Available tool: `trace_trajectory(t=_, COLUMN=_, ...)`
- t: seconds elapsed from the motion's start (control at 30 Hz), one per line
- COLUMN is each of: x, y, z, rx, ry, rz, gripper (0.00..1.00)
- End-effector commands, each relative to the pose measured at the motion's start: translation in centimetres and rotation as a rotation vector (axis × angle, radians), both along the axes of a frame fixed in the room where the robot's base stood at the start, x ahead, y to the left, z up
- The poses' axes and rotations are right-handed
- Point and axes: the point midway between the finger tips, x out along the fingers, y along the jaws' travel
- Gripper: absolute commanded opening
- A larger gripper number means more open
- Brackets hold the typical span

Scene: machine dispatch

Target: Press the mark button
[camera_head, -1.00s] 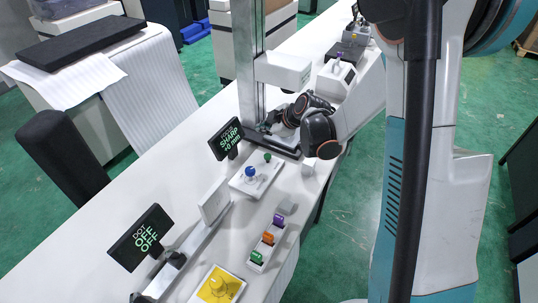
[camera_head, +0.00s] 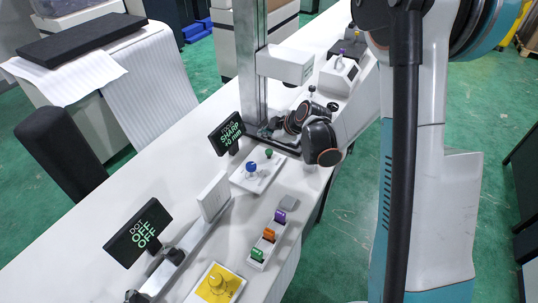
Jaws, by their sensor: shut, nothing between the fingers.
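My gripper (camera_head: 270,128) is at the base of the metal column, beside the display reading SHARP; it looks shut and empty. Its fingertips are small and partly hidden, so I cannot tell whether they touch anything. A white panel (camera_head: 243,184) with a blue knob (camera_head: 251,168) and a green knob (camera_head: 268,153) lies just in front of it. Nothing in view is legibly labelled as the mark button, so I cannot tell which control it is. A yellow panel with a round yellow knob (camera_head: 217,281) is at the bottom.
The SHARP display (camera_head: 227,133) stands left of my gripper. A display (camera_head: 139,232) reads DOT OFF. A holder with purple, orange and green pieces (camera_head: 269,234) sits near the bench edge. The metal column (camera_head: 249,70) carries a white head (camera_head: 286,66). The left bench surface is clear.

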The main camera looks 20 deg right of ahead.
Motion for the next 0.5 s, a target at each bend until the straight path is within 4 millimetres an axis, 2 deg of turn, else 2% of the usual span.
trace_trajectory(t=0.03, x=0.0, y=0.0, z=-1.1, rx=0.000, ry=0.000, rz=0.000, gripper=0.00)
trace_trajectory(t=0.2, x=0.0, y=0.0, z=-3.3, rx=0.000, ry=0.000, rz=0.000, gripper=0.00)
trace_trajectory(t=0.5, x=0.0, y=0.0, z=-4.2, rx=0.000, ry=0.000, rz=0.000, gripper=0.00)
